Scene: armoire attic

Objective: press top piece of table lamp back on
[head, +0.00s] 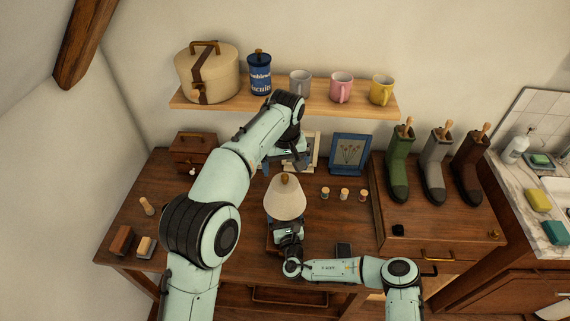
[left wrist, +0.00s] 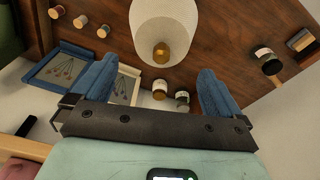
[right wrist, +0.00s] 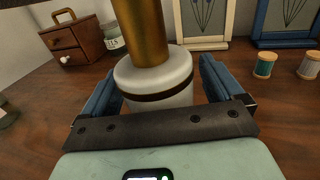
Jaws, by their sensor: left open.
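The table lamp has a cream shade (head: 285,202) with a brass-brown knob (head: 285,179) on top. In the left wrist view the shade (left wrist: 165,22) and knob (left wrist: 161,52) lie ahead, between the finger lines. My left gripper (head: 284,166) is open and empty, behind and above the shade. My right gripper (head: 287,228) is low at the lamp's near side. In the right wrist view its fingers stand wide on either side of the white, dark-banded lamp base (right wrist: 158,78), below the brass stem (right wrist: 140,30). The base's lower part is hidden by the gripper.
Behind the lamp stand a cream picture frame (head: 314,140) and a blue one (head: 349,153). Several thread spools (head: 343,194) stand right of it. A wooden box (head: 194,150) is at back left. A shelf (head: 330,104) with mugs overhangs the back of the desk.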

